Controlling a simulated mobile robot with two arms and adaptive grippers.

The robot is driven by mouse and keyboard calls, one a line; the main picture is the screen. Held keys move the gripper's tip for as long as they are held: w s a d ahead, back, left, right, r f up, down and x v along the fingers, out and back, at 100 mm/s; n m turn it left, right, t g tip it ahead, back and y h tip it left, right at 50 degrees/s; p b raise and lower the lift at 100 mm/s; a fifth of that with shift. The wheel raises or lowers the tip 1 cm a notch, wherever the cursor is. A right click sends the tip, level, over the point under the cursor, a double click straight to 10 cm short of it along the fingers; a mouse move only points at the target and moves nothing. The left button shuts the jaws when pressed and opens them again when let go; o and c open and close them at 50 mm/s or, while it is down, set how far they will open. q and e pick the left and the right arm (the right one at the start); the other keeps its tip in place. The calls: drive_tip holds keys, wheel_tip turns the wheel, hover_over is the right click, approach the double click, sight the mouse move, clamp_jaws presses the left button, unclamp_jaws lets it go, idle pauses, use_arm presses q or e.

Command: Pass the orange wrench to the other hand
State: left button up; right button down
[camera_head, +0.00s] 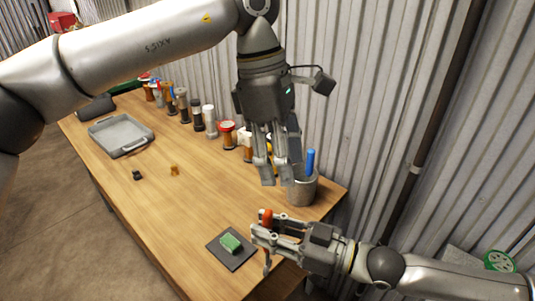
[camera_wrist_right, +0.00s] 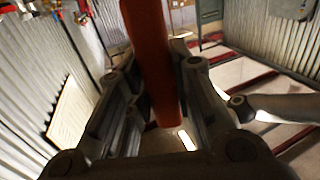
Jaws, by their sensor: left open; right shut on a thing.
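The orange wrench (camera_head: 267,218) shows as a short orange piece standing up between the fingers of my right gripper (camera_head: 262,238) in the head view. In the right wrist view the orange wrench (camera_wrist_right: 152,62) runs upright between the fingers of the right gripper (camera_wrist_right: 155,110), which is shut on it. The rest of the wrench is hidden by the fingers. My left gripper (camera_head: 270,160) is open and empty, pointing down above and behind the right gripper, apart from the wrench.
A grey cup (camera_head: 302,190) with a blue-handled item (camera_head: 310,160) stands close by the left gripper. A green sponge (camera_head: 230,243) lies on a dark mat (camera_head: 222,257). Several bottles (camera_head: 197,118) line the wall. A grey tray (camera_head: 148,143) sits far left. The table's middle (camera_head: 185,205) is mostly clear.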

sight(267, 212)
use_arm(q)
drive_tip(key=f, duration=0.3)
drive_tip(key=a+f+t+y, duration=0.1)
drive_tip(key=f, duration=0.3)
drive_tip(key=a+f+m+y, duration=0.1)
drive_tip(key=f, duration=0.3)
drive_tip(key=shift+a+f, duration=0.15)
clamp_jaws()
use_arm(e)
drive_tip(key=c, duration=1.2)
unclamp_jaws()
